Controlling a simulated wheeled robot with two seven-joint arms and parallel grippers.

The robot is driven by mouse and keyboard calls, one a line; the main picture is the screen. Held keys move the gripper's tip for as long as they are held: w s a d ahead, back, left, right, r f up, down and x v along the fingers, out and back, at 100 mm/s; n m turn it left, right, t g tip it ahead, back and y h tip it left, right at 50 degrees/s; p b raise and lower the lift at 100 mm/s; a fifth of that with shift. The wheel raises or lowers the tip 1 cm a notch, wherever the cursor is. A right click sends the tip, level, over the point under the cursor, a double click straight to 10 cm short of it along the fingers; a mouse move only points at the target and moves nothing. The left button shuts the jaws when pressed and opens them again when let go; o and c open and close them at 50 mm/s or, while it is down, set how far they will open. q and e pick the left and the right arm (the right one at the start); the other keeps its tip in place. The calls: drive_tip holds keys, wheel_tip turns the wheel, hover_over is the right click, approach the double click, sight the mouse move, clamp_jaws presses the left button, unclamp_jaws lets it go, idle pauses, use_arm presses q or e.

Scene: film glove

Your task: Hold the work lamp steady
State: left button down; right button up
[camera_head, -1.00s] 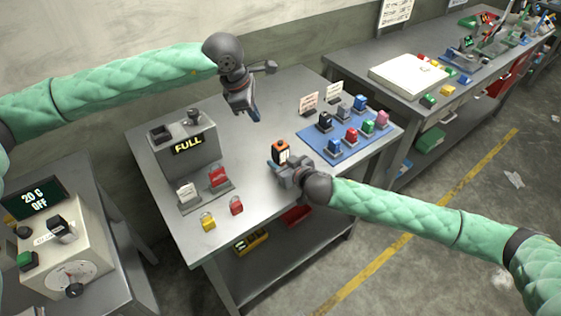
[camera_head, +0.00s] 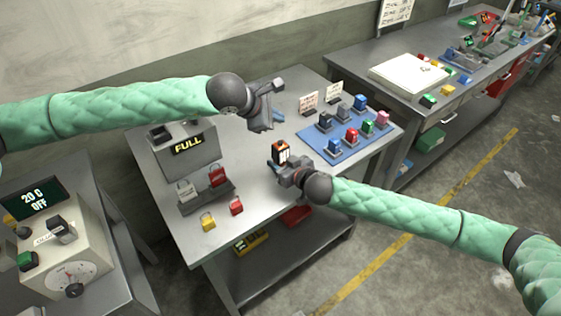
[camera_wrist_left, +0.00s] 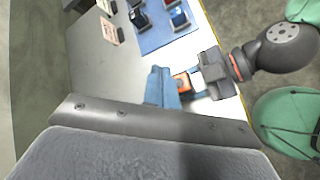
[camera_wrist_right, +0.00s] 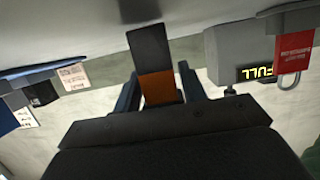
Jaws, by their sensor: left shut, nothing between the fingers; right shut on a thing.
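In the right wrist view the lamp (camera_wrist_right: 154,65) shows between the two blue fingers. My left gripper (camera_head: 274,121) is shut and empty, above the table and a little behind the lamp. In the left wrist view its blue fingers (camera_wrist_left: 161,87) appear close to the lamp (camera_wrist_left: 184,82); I cannot tell whether they touch.
A blue mat (camera_head: 349,148) with several coloured blocks lies right of the lamp.

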use_arm(q)
hover_over(277, 146)
drive_tip(key=shift+f, duration=2.7)
drive_tip(key=shift+f, duration=0.2)
drive_tip(key=shift+f, duration=0.2)
drive_tip(key=shift+f, duration=0.45)
idle(0.6)
drive_tip(key=shift+r, duration=0.9)
drive_tip(key=shift+r, duration=0.1)
drive_tip(key=shift+r, duration=2.9)
